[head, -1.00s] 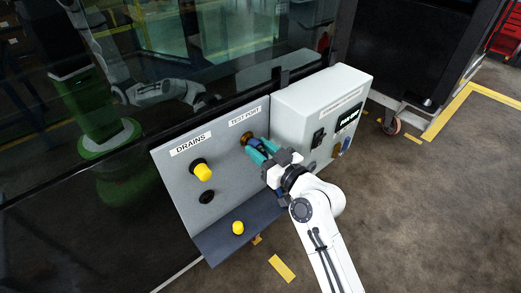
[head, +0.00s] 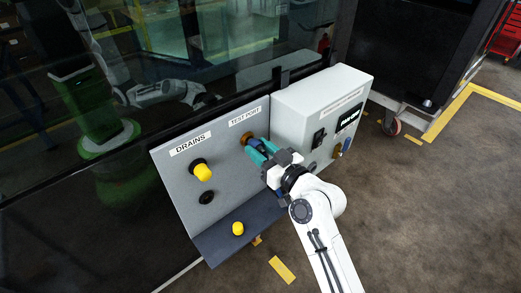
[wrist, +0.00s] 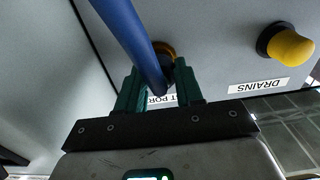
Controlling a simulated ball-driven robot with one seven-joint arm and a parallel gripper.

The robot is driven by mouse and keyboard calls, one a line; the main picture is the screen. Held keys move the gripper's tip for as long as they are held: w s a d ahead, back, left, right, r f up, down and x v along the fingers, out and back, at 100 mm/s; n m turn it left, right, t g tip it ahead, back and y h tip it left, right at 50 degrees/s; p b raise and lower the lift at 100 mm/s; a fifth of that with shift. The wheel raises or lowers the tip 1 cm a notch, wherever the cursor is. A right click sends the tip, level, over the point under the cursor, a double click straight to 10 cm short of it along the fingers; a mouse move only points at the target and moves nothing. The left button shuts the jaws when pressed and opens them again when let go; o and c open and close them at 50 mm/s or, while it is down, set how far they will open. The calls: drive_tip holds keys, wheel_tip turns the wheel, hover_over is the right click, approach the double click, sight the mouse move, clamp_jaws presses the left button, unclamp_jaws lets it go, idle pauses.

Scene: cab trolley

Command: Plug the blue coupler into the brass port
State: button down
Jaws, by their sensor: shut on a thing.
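The brass port (head: 245,138) is on the sloped grey panel under the TEST PORT label. My gripper (head: 259,154) is right in front of it, its teal fingers pointing at the panel and shut on the blue coupler (head: 261,147). In the wrist view a blue hose (wrist: 128,35) runs down between the fingers of my gripper (wrist: 158,85). Part of the brass port (wrist: 165,48) shows behind the hose. The fingers and hose hide most of the coupler's front, so I cannot tell whether it touches or sits inside the port.
A yellow-capped drain (head: 202,172) and a black port (head: 206,197) are on the panel's left. A yellow cap (head: 238,228) sits on the dark shelf (head: 220,243) below. A grey control box (head: 300,105) juts out close to the right of my gripper. Dark glass stands behind.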

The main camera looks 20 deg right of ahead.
drive_tip(key=shift+w+a, duration=0.15)
drive_tip(key=shift+w, duration=0.3)
drive_tip(key=c, duration=0.6)
unclamp_jaws()
drive_tip(key=shift+c, duration=0.2)
drive_tip(key=shift+s, duration=0.1)
drive_tip(key=b+v, duration=0.3)
drive_tip(key=v, duration=0.7)
drive_tip(key=shift+s, duration=0.3)
drive_tip(key=shift+o, duration=0.2)
drive_tip(key=o, duration=0.6)
